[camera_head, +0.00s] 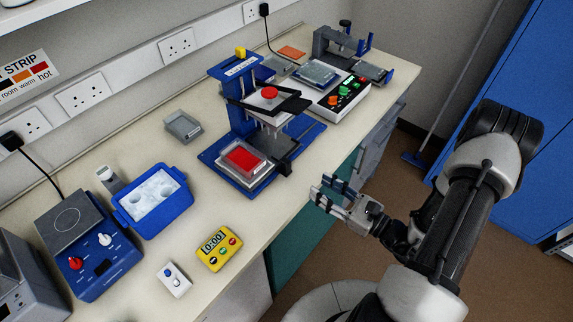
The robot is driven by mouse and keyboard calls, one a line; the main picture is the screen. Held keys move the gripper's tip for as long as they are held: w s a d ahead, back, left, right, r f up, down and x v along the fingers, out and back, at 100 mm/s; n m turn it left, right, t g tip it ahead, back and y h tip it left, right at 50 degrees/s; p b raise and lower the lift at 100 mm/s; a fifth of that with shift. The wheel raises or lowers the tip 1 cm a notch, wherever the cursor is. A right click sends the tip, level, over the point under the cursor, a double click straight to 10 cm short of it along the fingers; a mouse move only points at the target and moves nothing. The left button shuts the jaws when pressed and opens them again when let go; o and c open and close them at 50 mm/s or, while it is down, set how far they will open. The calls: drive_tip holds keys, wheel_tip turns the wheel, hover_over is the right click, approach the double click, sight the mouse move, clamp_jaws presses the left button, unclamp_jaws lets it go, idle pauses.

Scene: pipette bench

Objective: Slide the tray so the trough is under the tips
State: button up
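The blue pipetting stand (240,112) is at the middle of the bench, with a dark head carrying a red knob (269,92). Pale tips (268,126) hang under the head. A trough of red liquid (243,160) sits in a light grey holder on the stand's base, at the front left and not under the tips. A dark tray part (281,147) lies under the tips, with a small dark block (286,169) at its front edge. My gripper (325,191) is open and empty, right of the stand and apart from it, beyond the bench's front edge.
A control box with colored knobs (341,96) stands behind the stand. A blue ice tub (153,201), yellow timer (219,249), hotplate (88,245) and grey dish (184,126) are left. The bench front right of the stand is clear.

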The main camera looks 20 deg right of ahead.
sight(290, 167)
drive_tip(key=b+x, duration=0.1)
drive_tip(key=x, duration=1.2)
drive_tip(key=shift+w+a+b, duration=0.25)
drive_tip(key=shift+b, duration=0.15)
clamp_jaws()
